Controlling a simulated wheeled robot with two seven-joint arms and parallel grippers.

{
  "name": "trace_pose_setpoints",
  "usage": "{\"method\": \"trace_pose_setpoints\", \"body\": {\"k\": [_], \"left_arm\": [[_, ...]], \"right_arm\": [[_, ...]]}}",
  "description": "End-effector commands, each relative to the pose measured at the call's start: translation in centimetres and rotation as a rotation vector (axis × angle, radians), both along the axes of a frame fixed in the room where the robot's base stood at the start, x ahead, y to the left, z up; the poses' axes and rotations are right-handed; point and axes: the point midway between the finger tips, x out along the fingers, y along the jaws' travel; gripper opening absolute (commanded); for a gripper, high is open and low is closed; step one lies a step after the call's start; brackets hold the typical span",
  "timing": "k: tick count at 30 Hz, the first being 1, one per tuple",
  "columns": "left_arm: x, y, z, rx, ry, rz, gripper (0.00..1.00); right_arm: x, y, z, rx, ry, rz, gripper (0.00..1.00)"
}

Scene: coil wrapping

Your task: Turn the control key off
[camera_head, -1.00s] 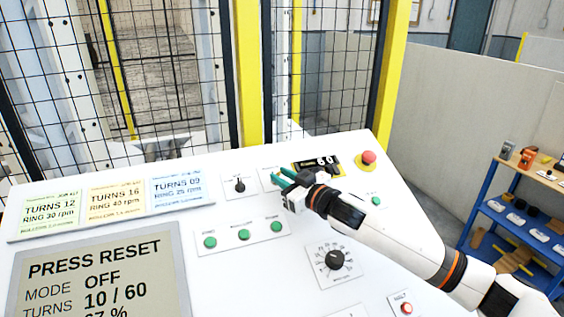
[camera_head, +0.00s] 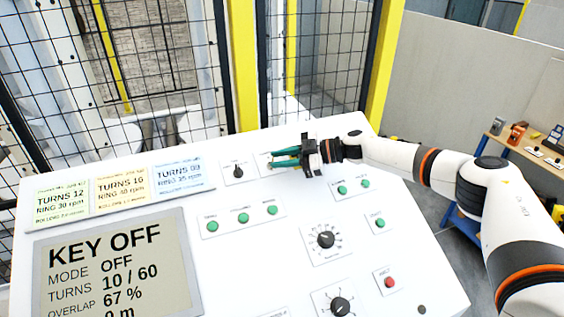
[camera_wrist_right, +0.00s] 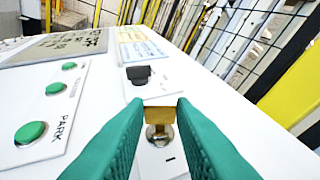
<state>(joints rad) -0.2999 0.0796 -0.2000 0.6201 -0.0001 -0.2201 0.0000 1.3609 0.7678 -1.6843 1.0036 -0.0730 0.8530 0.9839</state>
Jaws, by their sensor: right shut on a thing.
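The control key (camera_wrist_right: 158,116) shows in the right wrist view as a brass-coloured bow on a round metal lock, between my teal fingertips. My right gripper (camera_head: 272,160) is shut on it at the upper part of the white panel, with the arm reaching in from the right. It also fills the lower part of the right wrist view (camera_wrist_right: 158,125). In the head view the fingers hide most of the key. The panel display (camera_head: 115,265) reads KEY OFF, MODE OFF, TURNS 10 / 60. My left gripper is not in view.
A black selector (camera_head: 237,172) sits just left of the key. Green buttons (camera_head: 243,218), dials (camera_head: 326,239) and a red button (camera_head: 389,282) lie nearer on the panel. A wire mesh fence (camera_head: 320,70) stands behind it.

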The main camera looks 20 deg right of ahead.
Motion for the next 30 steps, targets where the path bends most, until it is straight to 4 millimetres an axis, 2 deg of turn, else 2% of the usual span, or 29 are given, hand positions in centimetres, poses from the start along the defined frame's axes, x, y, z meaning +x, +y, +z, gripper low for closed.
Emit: {"method": "trace_pose_setpoints", "body": {"k": [1,6,12,19,30], "left_arm": [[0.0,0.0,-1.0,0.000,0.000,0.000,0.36],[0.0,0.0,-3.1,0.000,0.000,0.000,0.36],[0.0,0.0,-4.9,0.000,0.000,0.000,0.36],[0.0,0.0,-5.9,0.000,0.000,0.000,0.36],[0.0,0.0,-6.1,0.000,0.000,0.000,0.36]], "right_arm": [[0.3,-0.1,-0.3,-0.017,-0.007,0.033,0.00],[0.5,0.0,-0.3,-0.066,-0.007,0.152,0.00],[0.7,0.0,-0.1,-0.107,-0.007,0.244,0.00],[0.7,0.0,0.2,-0.131,-0.006,0.302,0.00],[0.7,0.1,0.3,-0.139,-0.004,0.323,0.00]]}}
